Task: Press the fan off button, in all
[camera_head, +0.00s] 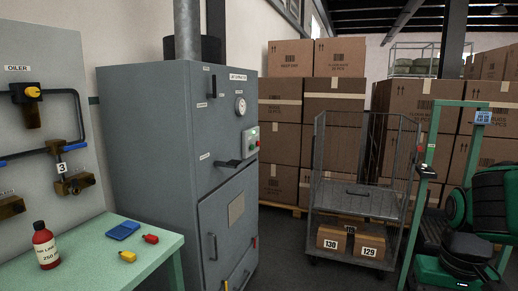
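A tall grey cabinet (152,138) with a sign along its upper edge stands left of centre. A small light control box (250,140) is mounted on its right-hand face, below a round gauge (240,106). The box shows a green part and a small red spot, but it is too small to tell which button is fan off. My gripper is not in view.
A green bench (158,244) at lower left holds a red bottle (45,245), a blue item (122,230) and small red and yellow pieces. A wire cage trolley (345,189) with boxes stands right of the cabinet. Green and black equipment (488,200) stands far right. Stacked cartons (333,100) fill the back.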

